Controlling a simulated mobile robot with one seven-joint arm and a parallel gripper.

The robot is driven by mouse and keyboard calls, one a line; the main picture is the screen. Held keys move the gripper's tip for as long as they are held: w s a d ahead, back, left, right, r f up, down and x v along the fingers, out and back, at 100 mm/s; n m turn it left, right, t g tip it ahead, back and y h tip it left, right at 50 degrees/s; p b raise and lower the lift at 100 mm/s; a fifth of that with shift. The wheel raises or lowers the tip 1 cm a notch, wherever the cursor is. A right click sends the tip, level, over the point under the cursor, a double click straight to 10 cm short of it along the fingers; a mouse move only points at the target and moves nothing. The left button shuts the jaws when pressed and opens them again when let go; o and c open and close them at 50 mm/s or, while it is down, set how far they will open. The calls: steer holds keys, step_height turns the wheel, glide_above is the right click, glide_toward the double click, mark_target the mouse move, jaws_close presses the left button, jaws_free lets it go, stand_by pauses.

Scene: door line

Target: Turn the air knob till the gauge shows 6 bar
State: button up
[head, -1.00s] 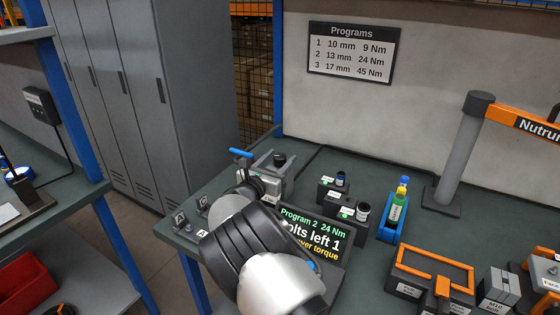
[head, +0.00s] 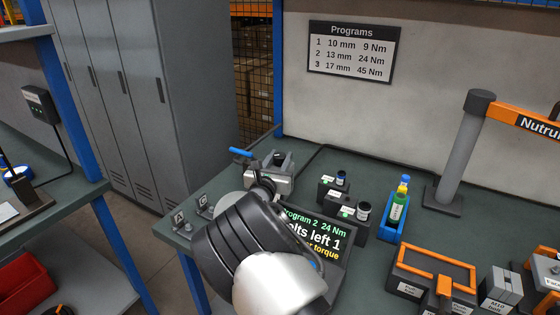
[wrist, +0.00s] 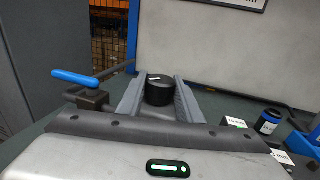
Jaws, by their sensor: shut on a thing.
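The air knob (wrist: 158,92) is round and black, with a white mark on its top. In the wrist view it sits between the two grey fingers of my gripper (wrist: 160,86), which is shut on it. In the head view the knob (head: 280,158) shows small between the fingers at the back left of the bench, with my gripper (head: 277,164) around it. A blue lever handle (wrist: 75,77) stands just left of the gripper; it also shows in the head view (head: 240,152). I cannot make out the gauge or its reading in either view.
My arm covers part of a display (head: 318,230) reading Program 2, 24 Nm. Black socket holders (head: 332,190) and a bottle in a blue holder (head: 397,212) stand to the right. Tags (head: 179,218) stand at the bench's left edge. Clear bench lies behind the knob.

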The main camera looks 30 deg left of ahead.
steer(key=shift+r+n+y, duration=0.1)
steer(key=shift+n+y, duration=0.3)
steer(key=shift+y, duration=0.2)
steer(key=o, duration=1)
steer(key=shift+o, duration=0.2)
steer(key=p+v, duration=0.1)
steer(key=v, duration=1.6)
steer(key=shift+s+r+p, duration=0.2)
steer(key=shift+p, duration=0.15)
